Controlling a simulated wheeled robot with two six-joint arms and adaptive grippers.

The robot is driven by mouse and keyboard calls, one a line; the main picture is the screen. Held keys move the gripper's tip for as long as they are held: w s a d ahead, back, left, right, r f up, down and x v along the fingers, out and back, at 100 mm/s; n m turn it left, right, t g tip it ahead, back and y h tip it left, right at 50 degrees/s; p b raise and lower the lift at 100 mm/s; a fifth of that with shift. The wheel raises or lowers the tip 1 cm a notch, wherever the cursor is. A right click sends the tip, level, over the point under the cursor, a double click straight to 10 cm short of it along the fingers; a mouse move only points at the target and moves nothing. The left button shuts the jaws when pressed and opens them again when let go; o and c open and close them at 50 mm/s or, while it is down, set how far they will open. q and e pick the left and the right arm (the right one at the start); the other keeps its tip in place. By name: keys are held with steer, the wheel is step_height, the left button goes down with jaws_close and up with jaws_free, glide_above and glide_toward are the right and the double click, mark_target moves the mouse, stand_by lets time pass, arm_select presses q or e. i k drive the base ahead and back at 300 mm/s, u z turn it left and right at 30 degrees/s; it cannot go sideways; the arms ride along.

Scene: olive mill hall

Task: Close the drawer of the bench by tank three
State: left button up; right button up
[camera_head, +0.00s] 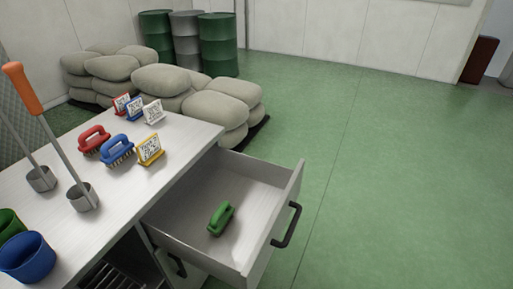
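The bench (183,137) stands at the left with a pale top. Its drawer (255,174) is pulled out to the right and stands open. A black bar handle (287,226) is on the drawer's front panel. A green brush (221,218) lies inside on the drawer floor. Neither of my grippers shows in the head view, so nothing of mine is seen touching the drawer or handle.
On the bench top are a red brush (93,139), a blue brush (116,150), small signs (150,149), metal ladles (83,197) and a blue cup (27,258). Sacks (222,105) and drums (217,45) stand behind. Green floor (400,170) at the right is clear.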

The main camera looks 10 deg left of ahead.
mark_target(264, 195)
steer(key=z, duration=0.05)
steer(key=k, duration=0.6)
steer(key=z, duration=0.05)
steer(key=i, duration=1.05)
steer(key=u, duration=0.8)
